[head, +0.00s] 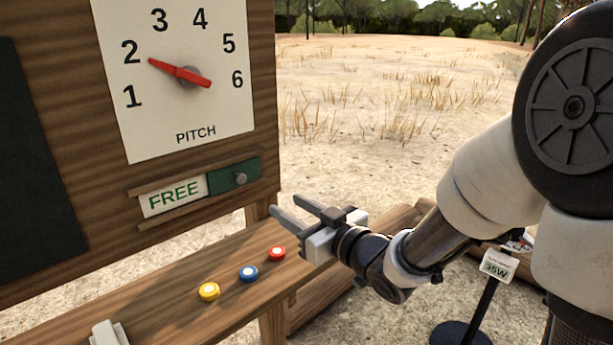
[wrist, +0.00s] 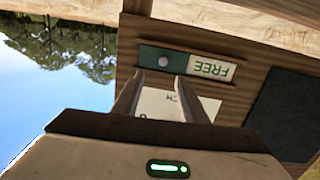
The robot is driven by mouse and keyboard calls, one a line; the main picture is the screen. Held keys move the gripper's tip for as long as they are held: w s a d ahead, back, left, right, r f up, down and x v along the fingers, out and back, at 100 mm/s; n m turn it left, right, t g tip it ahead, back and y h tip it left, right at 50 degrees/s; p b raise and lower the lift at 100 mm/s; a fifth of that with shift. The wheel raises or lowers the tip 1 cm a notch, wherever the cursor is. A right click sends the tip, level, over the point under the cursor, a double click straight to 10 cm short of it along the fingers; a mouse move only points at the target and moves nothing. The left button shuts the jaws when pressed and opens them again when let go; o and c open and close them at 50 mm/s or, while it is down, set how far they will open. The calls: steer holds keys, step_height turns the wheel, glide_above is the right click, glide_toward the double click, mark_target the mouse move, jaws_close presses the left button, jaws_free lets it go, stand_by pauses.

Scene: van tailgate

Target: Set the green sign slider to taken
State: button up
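The green sign slider (head: 228,178) sits in a wooden track low on the wooden board, at the right end of the track. It has a small grey round knob (head: 240,178). To its left the white window reads FREE (head: 173,195) in green letters. In the wrist view the slider (wrist: 151,55) and the FREE sign (wrist: 212,68) appear upside down, beyond the fingertips. My gripper (head: 288,213) is open and empty, to the right of and below the slider, apart from it. Its two fingers (wrist: 155,90) show spread in the wrist view.
A PITCH dial (head: 215,120) with a red pointer (head: 176,72) near 2 is above the slider. Yellow (head: 209,291), blue (head: 249,273) and red (head: 277,253) round pieces lie on the wooden shelf (head: 180,318) below. A small sign on a stand (head: 497,265) is at lower right.

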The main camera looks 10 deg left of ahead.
steer(key=y, duration=0.1)
glide_toward(242, 178)
steer(key=x, duration=0.9)
steer(key=shift+d, duration=0.1)
jaws_close()
